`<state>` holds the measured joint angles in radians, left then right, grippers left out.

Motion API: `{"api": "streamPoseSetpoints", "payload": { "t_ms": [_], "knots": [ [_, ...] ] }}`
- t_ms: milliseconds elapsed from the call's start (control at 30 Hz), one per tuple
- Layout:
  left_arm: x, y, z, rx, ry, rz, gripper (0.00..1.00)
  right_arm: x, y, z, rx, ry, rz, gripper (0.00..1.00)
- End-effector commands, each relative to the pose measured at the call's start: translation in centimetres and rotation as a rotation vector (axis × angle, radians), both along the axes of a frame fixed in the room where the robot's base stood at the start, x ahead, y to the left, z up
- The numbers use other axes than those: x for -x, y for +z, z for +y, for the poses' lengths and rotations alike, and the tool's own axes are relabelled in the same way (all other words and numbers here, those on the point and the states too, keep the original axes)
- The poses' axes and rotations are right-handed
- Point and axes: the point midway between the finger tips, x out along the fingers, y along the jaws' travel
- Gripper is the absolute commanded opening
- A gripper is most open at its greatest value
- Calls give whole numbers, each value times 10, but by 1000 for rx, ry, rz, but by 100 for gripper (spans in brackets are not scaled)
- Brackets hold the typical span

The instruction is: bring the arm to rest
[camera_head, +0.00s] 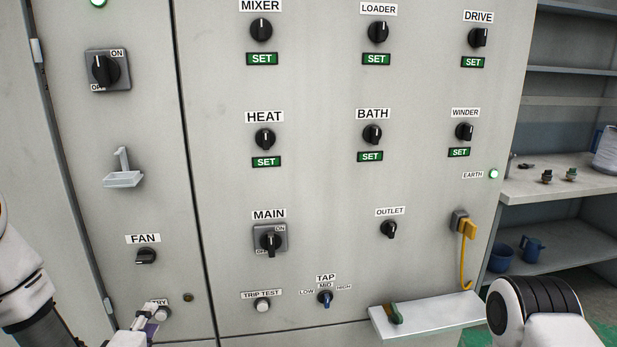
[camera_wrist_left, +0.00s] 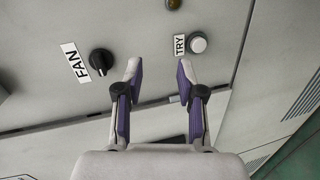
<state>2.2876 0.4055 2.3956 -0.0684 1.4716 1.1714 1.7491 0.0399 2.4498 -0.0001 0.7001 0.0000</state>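My left gripper (camera_head: 146,322) is at the bottom left of the head view, low in front of the grey cabinet and close to the TRY button (camera_head: 163,312). In the left wrist view its two purple-lined fingers (camera_wrist_left: 160,72) are apart with nothing between them. The white TRY button (camera_wrist_left: 198,43) shows beyond the right fingertip, and the black FAN knob (camera_wrist_left: 101,60) lies left of the left fingertip. In the head view the FAN knob (camera_head: 146,256) is above the gripper. My right arm shows at the lower right, but its gripper is out of view.
The cabinet front (camera_head: 225,200) carries several black knobs, including the MAIN switch (camera_head: 271,241). Open shelving (camera_head: 555,188) stands at right.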

Motion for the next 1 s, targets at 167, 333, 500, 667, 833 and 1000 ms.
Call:
{"api": "streamPoseSetpoints", "payload": {
  "t_ms": [167, 333, 500, 667, 833, 1000],
  "knots": [
    [88, -109, -59, -217, -259, 532, 39, -1, 65, 0, 0, 0, -2, 40],
    [219, -183, -94, -533, -724, 1018, 39, 0, 90, 0, 0, 0, -1, 40],
    [285, -202, -98, -781, -1210, 1211, 39, 0, 83, 0, 0, 0, 0, 40],
    [292, -202, -98, -850, -1334, 1205, 39, 0, 83, 0, 0, 0, 0, 40],
    [291, -202, -98, -851, -1331, 1203, 39, 0, 83, 0, 0, 0, -1, 40],
    [291, -202, -98, -851, -1329, 1202, 39, 0, 83, 0, 0, 0, -1, 40]
  ]
}}
